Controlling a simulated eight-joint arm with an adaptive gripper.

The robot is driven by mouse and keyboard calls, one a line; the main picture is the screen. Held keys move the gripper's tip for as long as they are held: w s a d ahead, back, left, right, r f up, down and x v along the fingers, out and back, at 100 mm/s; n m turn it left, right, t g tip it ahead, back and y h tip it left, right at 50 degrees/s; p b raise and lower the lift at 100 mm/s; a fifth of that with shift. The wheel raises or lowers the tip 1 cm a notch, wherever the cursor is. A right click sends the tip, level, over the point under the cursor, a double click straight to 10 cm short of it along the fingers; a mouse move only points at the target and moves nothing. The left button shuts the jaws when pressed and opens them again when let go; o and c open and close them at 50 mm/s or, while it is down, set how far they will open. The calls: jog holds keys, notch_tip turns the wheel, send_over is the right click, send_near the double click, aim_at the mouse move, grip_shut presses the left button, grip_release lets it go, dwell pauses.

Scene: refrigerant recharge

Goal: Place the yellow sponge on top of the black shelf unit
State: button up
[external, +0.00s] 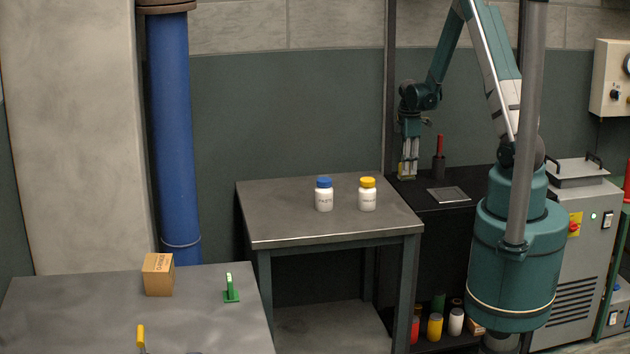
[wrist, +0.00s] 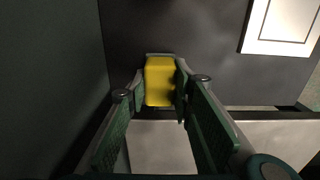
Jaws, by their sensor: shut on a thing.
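My gripper (external: 409,172) hangs pointing down over the left end of the black shelf unit (external: 444,230). In the wrist view my gripper (wrist: 160,88) is shut on the yellow sponge (wrist: 160,78), with a finger on each side of it. The yellow sponge also shows as a small patch at the fingertips in the external view (external: 401,171). The dark top of the shelf unit (wrist: 185,35) lies below the sponge in the wrist view. I cannot tell whether the sponge touches the top or is just above it.
A flat grey plate (external: 448,194) and a dark holder with a red-handled tool (external: 439,158) are on the shelf top, right of my gripper. The grey table (external: 290,215) to the left bears a blue-capped bottle (external: 324,195) and a yellow-capped bottle (external: 367,194).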

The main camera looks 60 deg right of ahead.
jog(key=shift+f, duration=0.2)
jog(key=o, duration=0.9)
jog(key=shift+r, duration=0.1)
jog(key=shift+r, duration=0.2)
jog(key=shift+r+p, duration=0.3)
jog(key=shift+r, duration=5.65)
jog(key=shift+a+r, duration=0.1)
